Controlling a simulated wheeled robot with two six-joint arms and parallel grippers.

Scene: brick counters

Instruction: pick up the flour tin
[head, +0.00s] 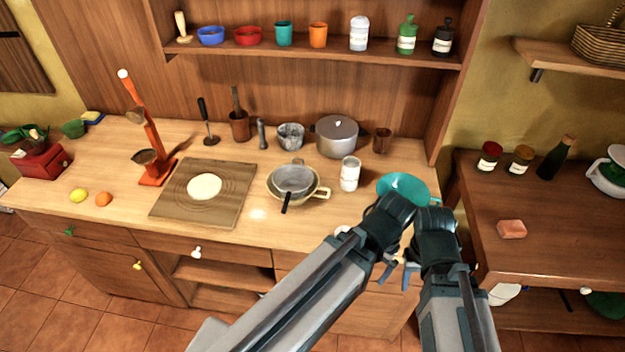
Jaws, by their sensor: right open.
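A white cylindrical tin (349,174) with a pale label stands upright on the wooden counter, right of the stacked pans. I take it as the flour tin, but its lettering is too small to read. A white labelled jar (359,34) also stands on the upper shelf. My right gripper (398,276) is open and empty at the counter's front edge, below and right of the white tin and apart from it. My arm links partly hide it. My left gripper cannot be made out.
A teal bowl (404,186) stands right of the tin, partly behind my arm. Stacked pans (292,180) are on its left, a lidded pot (337,136) and a brown cup (382,140) behind it. A board (165,207) with dough lies further left.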

